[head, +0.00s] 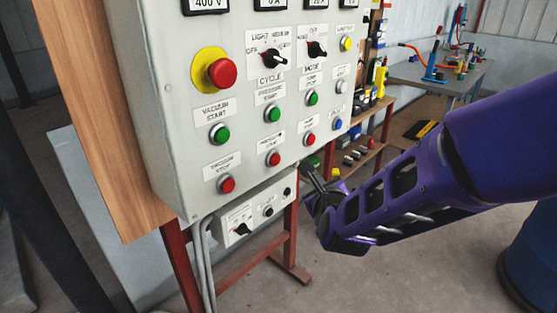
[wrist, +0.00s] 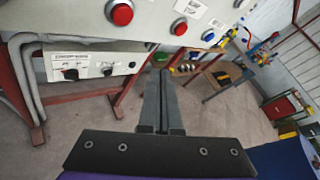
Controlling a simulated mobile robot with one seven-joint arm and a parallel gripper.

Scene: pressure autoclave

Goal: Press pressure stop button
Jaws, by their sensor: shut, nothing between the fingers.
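The pressure stop button (head: 273,158) is a red push button on the grey control panel, below the green pressure start button (head: 272,114). In the wrist view it appears to be the red button (wrist: 122,14) near the top edge, left of another red button (wrist: 180,27). My gripper (head: 310,173) is shut and empty, just below the panel's lower edge and to the right of the pressure stop button. In the wrist view its closed fingers (wrist: 161,78) point up the picture, below the row of buttons. They appear to touch nothing.
A red emergency stop (head: 222,72) on a yellow disc and the red vacuum stop button (head: 226,184) lie left on the panel. A small switch box (head: 255,210) hangs below it on a red frame. A shelf (head: 360,155) with small items stands behind.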

